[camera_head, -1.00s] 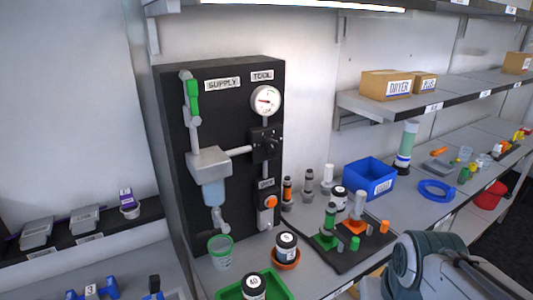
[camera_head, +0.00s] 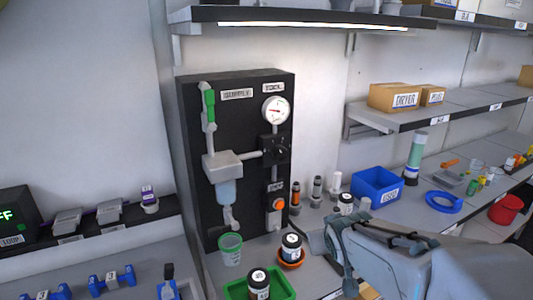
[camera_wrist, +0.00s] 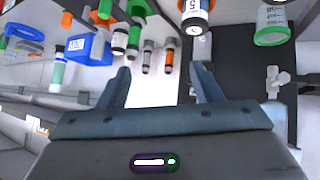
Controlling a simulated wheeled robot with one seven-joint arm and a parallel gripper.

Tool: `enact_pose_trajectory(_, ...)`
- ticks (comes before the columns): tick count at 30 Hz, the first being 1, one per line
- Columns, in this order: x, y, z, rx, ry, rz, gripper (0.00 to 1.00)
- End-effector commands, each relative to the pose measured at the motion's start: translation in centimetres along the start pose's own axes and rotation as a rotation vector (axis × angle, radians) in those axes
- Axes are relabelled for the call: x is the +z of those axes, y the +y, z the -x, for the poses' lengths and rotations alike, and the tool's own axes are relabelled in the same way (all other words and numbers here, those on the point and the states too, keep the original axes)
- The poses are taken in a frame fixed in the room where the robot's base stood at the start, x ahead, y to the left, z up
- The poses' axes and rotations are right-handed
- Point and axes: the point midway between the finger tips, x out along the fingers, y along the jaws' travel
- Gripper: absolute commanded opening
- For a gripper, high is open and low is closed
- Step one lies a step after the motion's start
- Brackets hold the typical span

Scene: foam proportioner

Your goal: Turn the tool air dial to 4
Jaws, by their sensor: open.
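The black supply panel (camera_head: 243,190) stands against the wall in the head view. Its tool air dial, a dark knob (camera_head: 274,149), sits on the right side below the round white gauge (camera_head: 276,110) with a red needle, under the TOOL label. The dial's setting is too small to read. My gripper (camera_wrist: 162,88) is open and empty in the wrist view, its two fingers wide apart. In the head view my arm reaches in from the right, with its end right of and below the dial, apart from it. The dial is not clear in the wrist view.
An orange button (camera_head: 278,204) is below the dial. Small bottles, a green tray (camera_head: 236,291), a clear cup (camera_head: 230,249) and a blue bin (camera_head: 376,186) crowd the bench. A shelf with boxes (camera_head: 394,97) juts out at right. The space before the dial looks clear.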

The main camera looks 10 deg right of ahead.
Motion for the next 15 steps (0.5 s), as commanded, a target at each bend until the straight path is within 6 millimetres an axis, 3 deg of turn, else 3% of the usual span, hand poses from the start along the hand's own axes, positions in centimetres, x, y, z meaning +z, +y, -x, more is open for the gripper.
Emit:
enact_pose_trajectory(3, -3.8, 1.1, -1.2, -0.001, 0.165, 0.038, 0.59)
enact_pose_trajectory(9, -9.1, 1.3, -2.0, -0.072, 0.446, 0.109, 0.59)
enact_pose_trajectory(15, -12.2, 0.3, -1.3, -0.2, 0.676, 0.155, 0.59)
